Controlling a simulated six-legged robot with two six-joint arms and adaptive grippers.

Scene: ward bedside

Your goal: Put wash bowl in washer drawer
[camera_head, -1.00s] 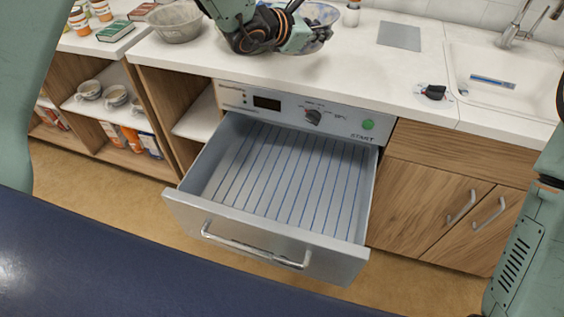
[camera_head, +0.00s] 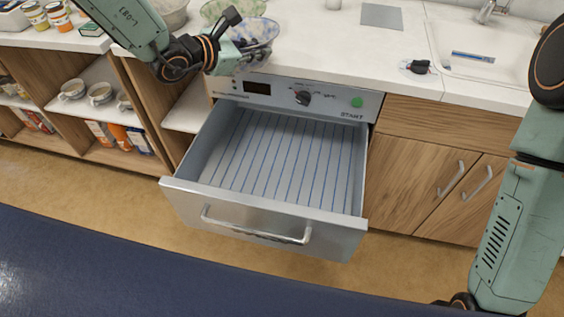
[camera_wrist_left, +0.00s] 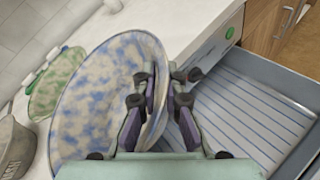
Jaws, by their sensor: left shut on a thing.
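The wash bowl (camera_head: 263,30), white with blue speckles, is in my left gripper (camera_head: 245,46), above the counter's front edge behind the drawer. In the left wrist view the gripper (camera_wrist_left: 162,92) is shut on the rim of the bowl (camera_wrist_left: 95,95), which is tilted. The washer drawer (camera_head: 265,226) is pulled out and empty, with a blue-striped floor; it also shows in the left wrist view (camera_wrist_left: 245,105). My right arm is at the right; its gripper is out of view.
A green-speckled bowl (camera_wrist_left: 58,82) stands behind the held bowl. A grey basin (camera_head: 172,12) is to the left on the counter. The washer panel (camera_head: 330,100) with its knob is above the drawer. The sink (camera_head: 480,60) is at the right; shelves with cups are at the left.

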